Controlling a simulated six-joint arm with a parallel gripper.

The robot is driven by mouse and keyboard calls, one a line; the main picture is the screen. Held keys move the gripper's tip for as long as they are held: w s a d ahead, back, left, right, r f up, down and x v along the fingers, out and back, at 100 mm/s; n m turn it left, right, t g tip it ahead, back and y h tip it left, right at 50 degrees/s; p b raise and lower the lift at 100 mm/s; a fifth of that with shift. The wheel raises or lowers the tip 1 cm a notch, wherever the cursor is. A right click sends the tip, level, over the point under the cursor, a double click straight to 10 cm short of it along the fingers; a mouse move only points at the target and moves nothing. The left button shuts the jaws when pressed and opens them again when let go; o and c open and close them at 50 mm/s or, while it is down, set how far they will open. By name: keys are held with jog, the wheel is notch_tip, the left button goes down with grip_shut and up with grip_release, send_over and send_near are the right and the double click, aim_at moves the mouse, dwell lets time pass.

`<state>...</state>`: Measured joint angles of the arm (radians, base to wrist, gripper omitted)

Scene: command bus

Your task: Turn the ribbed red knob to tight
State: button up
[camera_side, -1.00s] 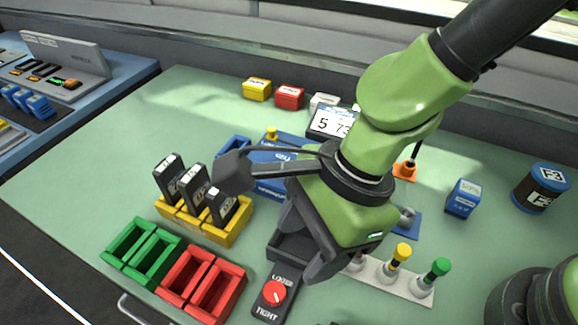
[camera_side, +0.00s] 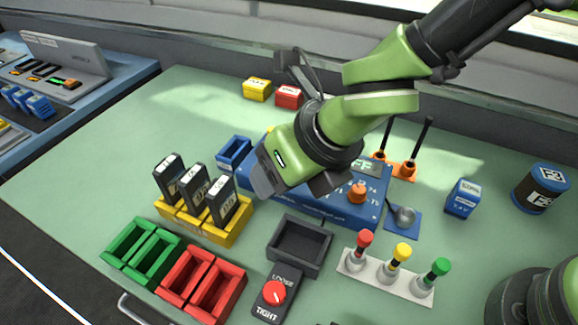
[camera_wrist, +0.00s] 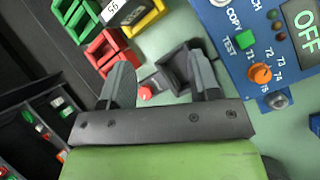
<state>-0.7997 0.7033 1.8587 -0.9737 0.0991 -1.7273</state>
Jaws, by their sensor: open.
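The red knob (camera_side: 274,291) sits on a dark plate (camera_side: 266,312) near the table's front edge, with LOOSE printed above it and TIGHT below. A white mark shows on the knob, but I cannot read its exact pointing. The knob also shows in the wrist view (camera_wrist: 145,93), in the gap between the fingers. My gripper (camera_wrist: 163,85) is open and empty. In the side view the gripper (camera_side: 290,190) is up above the blue device, behind and above the knob, not touching it.
A dark empty tray (camera_side: 300,246) stands just behind the knob plate. Red bins (camera_side: 203,283) stand at its left. A stand of red, yellow and green pegs (camera_side: 388,276) is at the right. A blue device (camera_side: 345,206) with an orange knob (camera_side: 357,192) lies behind.

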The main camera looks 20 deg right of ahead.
jog(key=shift+d+f+m, duration=0.1)
jog(key=shift+d+m, duration=0.15)
jog(key=shift+m, duration=0.45)
jog(key=n+g+h, duration=0.2)
jog(key=n+g, duration=0.7)
jog(key=n, duration=2.1)
send_near(275, 290)
jog(key=x, duration=0.8)
jog(key=shift+s+a+f, duration=0.1)
jog(key=shift+f, duration=0.25)
jog(key=c, duration=0.9)
